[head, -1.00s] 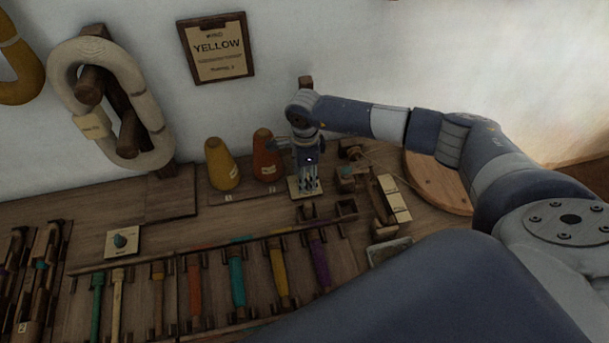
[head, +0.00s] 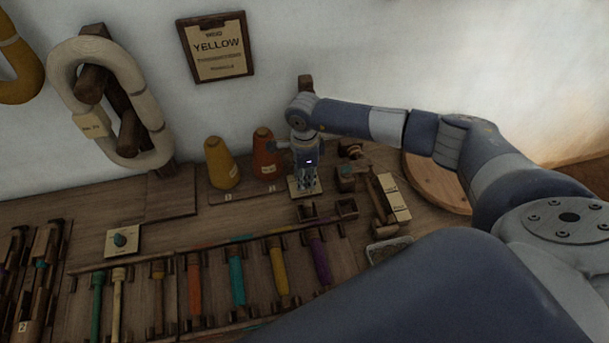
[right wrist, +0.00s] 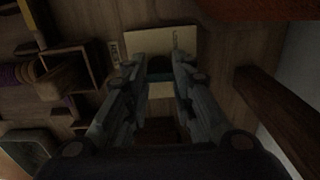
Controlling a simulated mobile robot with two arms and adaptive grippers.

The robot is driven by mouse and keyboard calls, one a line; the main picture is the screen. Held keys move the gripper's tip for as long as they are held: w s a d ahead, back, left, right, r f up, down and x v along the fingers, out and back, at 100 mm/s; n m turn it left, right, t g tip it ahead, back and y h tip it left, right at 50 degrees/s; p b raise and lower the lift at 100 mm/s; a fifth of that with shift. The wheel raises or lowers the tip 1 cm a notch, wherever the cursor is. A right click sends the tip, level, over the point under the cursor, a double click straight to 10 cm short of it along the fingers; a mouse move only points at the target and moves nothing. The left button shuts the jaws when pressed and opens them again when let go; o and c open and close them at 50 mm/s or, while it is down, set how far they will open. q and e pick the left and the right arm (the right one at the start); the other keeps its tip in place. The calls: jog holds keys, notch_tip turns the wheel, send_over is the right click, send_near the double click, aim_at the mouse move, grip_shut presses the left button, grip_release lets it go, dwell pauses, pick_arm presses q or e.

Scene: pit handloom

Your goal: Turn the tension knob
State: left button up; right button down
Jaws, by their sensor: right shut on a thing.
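My right gripper (head: 305,184) points down over a pale square plate (head: 293,187) on the bench, beside the orange cone. In the right wrist view the same plate (right wrist: 182,42) lies under the fingertips. My right gripper is shut on the small knob at the plate, which I take for the tension knob; the fingers mostly hide it, and its turn angle cannot be read. My left gripper is not in view.
A yellow cone (head: 221,164) and an orange cone (head: 266,156) stand left of the gripper. Small wooden fittings (head: 345,179) stand close on its right. A rack of coloured bobbins (head: 237,277) lies in front. Another plate with a teal knob (head: 120,240) is at left.

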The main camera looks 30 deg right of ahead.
jog(key=shift+m, duration=0.3)
jog(key=m, duration=0.5)
jog(key=shift+m, duration=0.3)
jog(key=m, duration=0.5)
jog(key=shift+m, duration=0.4)
jog(key=c, duration=1.4)
grip_release()
jog(key=shift+o, duration=0.2)
notch_tip(320, 180, up, 12)
